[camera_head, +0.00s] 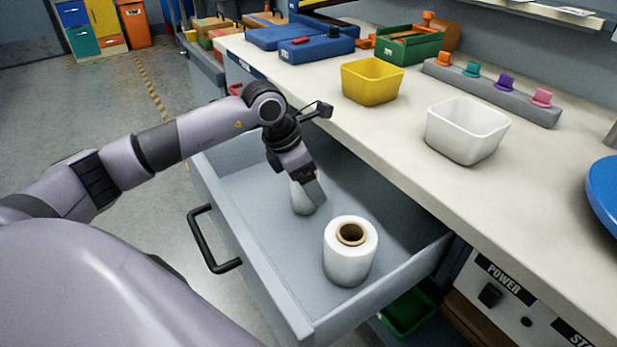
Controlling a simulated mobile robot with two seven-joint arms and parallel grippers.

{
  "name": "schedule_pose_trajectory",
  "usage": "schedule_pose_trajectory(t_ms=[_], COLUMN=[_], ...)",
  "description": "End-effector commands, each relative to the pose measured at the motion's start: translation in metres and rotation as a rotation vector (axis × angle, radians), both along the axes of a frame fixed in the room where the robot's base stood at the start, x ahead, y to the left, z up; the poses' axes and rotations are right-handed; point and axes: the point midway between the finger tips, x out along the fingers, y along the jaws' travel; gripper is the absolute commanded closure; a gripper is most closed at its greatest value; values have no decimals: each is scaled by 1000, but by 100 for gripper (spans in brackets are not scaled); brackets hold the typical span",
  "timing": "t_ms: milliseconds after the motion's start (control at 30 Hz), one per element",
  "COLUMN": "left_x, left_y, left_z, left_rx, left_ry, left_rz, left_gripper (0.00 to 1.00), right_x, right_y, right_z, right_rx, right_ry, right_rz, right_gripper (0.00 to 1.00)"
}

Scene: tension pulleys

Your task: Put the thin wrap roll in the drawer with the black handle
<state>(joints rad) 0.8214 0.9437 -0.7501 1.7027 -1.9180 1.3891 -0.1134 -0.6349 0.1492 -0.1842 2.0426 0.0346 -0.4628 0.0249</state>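The drawer (252,232) with the black handle (211,243) is pulled out below the workbench. The thin wrap roll (301,197), white and narrow, is inside the drawer, roughly upright near its middle. My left gripper (308,188) reaches down into the drawer at this roll. One finger covers the roll's right side and the gripper body hides its top. I cannot tell whether the fingers press on it, or whether the roll's bottom touches the drawer floor. My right gripper is not in view.
A thicker wrap roll (350,252) with a brown core stands in the drawer's near part. The workbench (400,135) holds a yellow bin (372,82), a white bin (467,130) and a grey rack (490,90) of coloured pegs. A green bin (408,312) sits below the drawer.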

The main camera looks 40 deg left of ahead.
Motion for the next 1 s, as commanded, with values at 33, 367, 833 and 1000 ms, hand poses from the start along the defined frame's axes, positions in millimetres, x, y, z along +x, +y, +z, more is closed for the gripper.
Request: schedule_pose_trajectory(t_ms=[33,367,833,1000], left_x=[0,0,-26,-33], left_y=[0,0,21,26], left_z=[0,4,86,107], left_rx=[1,1,2,1], left_ry=[1,1,-2,-1], left_rz=[0,0,1,0], left_gripper=[9,9,9,9], right_x=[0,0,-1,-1], right_y=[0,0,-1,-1], right_z=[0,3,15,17], right_rx=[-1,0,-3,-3], right_ry=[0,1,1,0], right_rz=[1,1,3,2], right_gripper=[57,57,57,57])
